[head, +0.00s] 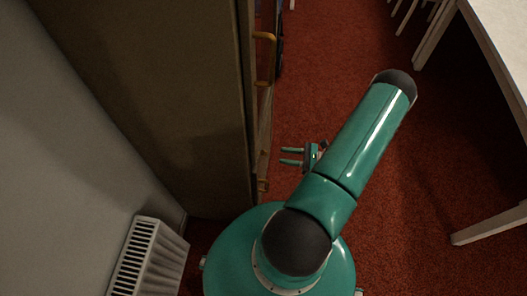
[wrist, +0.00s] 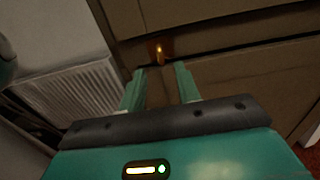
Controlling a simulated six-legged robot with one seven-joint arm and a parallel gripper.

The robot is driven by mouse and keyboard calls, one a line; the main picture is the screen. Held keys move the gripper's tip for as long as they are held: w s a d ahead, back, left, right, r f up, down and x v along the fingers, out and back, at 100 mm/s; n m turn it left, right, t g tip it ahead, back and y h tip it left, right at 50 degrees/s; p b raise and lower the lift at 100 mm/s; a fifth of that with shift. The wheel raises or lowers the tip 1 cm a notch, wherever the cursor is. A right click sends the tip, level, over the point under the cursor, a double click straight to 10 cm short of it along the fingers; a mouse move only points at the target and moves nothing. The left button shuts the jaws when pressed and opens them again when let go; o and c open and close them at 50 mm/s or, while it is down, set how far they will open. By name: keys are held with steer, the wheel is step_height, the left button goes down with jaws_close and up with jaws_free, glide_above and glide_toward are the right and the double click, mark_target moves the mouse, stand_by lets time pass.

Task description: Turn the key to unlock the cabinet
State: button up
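The brown cabinet (head: 170,100) stands at the left in the head view, its front facing right. In the wrist view its front (wrist: 230,63) fills the upper part. A small brass key (wrist: 160,54) sticks out of this front, above and between my fingertips. My gripper (head: 291,156) points left at the cabinet front in the head view, with a small gap between. In the wrist view my gripper (wrist: 159,82) has its two fingers apart, nothing between them. A small brass piece (head: 262,186) shows low on the front; I cannot tell whether it is the key.
A brass handle (head: 266,36) juts from the cabinet front farther up. A white radiator (head: 147,258) stands at the lower left by the wall. A white table (head: 495,40) stands at the right. Red carpet (head: 325,60) between cabinet and table is clear.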

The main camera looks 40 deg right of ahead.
mark_target(264, 156)
steer(key=x, duration=0.8)
steer(key=shift+w+a, duration=0.15)
steer(key=shift+w, duration=0.1)
steer(key=shift+c, duration=0.2)
jaws_close()
